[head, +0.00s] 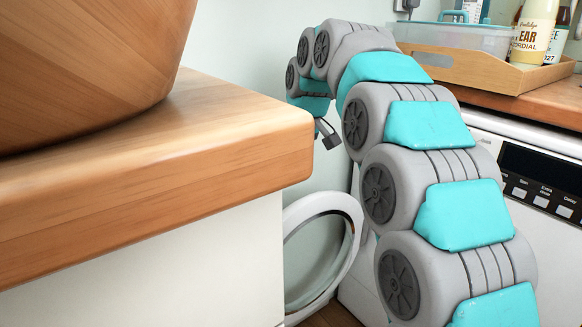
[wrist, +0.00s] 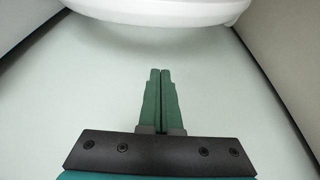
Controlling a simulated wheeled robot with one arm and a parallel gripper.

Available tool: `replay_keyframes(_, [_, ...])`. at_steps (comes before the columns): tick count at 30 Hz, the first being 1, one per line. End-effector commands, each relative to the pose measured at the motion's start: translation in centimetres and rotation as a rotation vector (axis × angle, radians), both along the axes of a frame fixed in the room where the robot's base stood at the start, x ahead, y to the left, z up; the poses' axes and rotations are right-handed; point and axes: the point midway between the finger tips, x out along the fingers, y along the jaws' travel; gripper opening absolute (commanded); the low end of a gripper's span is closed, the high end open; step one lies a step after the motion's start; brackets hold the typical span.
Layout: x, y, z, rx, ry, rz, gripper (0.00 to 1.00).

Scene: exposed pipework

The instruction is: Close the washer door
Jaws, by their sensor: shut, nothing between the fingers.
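The washer door (head: 350,212), a round white ring with a glass middle, stands swung open in the head view, low between the counter and the washer. The white washer (head: 540,150) with its dark control panel is at the right, largely hidden behind my arm. My gripper (head: 330,140) is above the door in the head view, small and partly hidden. In the wrist view my gripper (wrist: 160,72) has its two green fingers together, with nothing between them. A curved white rim, which looks like the door (wrist: 155,12), crosses the top of the wrist view, apart from the fingertips.
A wooden counter (head: 180,170) with a large wooden bowl (head: 80,60) fills the left foreground. A wooden tray (head: 470,70) with a lidded box and bottles sits on the worktop above the washer. Pale walls close in behind.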

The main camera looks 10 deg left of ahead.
Motion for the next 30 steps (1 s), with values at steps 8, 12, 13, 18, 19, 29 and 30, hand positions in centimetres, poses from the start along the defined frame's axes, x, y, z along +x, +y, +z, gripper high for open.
replay_keyframes(8, [1.1,1.4,-5.5,-0.004,0.005,0.001,0.0])
replay_keyframes(12, [0.7,1.0,-6.6,-0.002,0.003,-0.001,0.0])
replay_keyframes(13, [0.5,0.7,-6.5,-0.002,0.003,-0.001,0.0])
replay_keyframes(18, [-0.5,-0.6,-6.6,-0.002,0.004,-0.001,0.0])
replay_keyframes(19, [-0.6,-0.8,-6.6,-0.001,0.004,-0.001,0.0])
replay_keyframes(29, [-1.1,-1.5,-6.5,-0.001,0.0,-0.002,0.0])
replay_keyframes(30, [-1.1,-1.5,-6.5,-0.001,0.0,-0.002,0.0])
